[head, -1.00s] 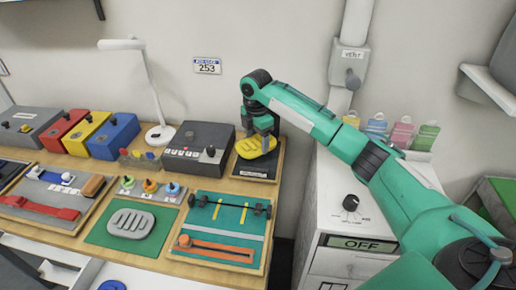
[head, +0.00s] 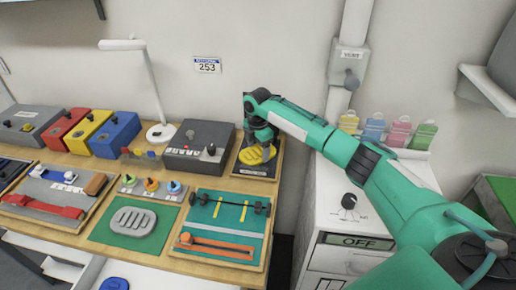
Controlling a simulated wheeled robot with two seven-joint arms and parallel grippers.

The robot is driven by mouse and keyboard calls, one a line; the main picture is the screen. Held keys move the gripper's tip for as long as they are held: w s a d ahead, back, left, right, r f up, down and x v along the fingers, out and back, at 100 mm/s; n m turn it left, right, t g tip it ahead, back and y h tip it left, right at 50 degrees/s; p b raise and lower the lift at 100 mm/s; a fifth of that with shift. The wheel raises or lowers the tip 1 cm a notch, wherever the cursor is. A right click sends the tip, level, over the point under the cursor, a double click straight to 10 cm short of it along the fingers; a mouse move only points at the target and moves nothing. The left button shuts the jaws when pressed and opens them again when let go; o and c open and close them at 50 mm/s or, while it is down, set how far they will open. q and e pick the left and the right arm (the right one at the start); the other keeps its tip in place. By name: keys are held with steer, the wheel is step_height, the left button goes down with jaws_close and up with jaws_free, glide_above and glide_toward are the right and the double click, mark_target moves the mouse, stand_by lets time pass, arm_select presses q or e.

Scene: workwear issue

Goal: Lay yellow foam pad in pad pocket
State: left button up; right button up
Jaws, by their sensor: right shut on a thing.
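The yellow foam pad (head: 252,156) is at the back right of the wooden table, over a dark board (head: 246,171). My right gripper (head: 262,143) reaches down from above and is shut on the pad, hiding part of it. I cannot tell whether the pad touches the board. A grey ribbed oval pad (head: 131,222) lies on a green mat (head: 104,236) at the front. Which recess is the pad pocket is not clear from this view. My left gripper is not in view.
A grey control box (head: 198,143) stands just left of the yellow pad. A teal board (head: 203,228) with an orange strap (head: 215,247) lies in front. A white cabinet (head: 322,213) stands right of the table. A lamp (head: 159,134) stands behind.

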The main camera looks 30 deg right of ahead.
mark_target(258, 151)
steer(key=shift+f, duration=0.1)
steer(key=o, duration=1)
steer(key=shift+c, duration=0.2)
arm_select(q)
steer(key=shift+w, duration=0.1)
arm_select(e)
step_height(258, 151, up, 8)
steer(key=shift+r+b, duration=0.15)
steer(key=shift+b, duration=0.45)
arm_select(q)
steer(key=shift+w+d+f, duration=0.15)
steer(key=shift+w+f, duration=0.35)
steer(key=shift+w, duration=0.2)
arm_select(e)
step_height(258, 151, up, 4)
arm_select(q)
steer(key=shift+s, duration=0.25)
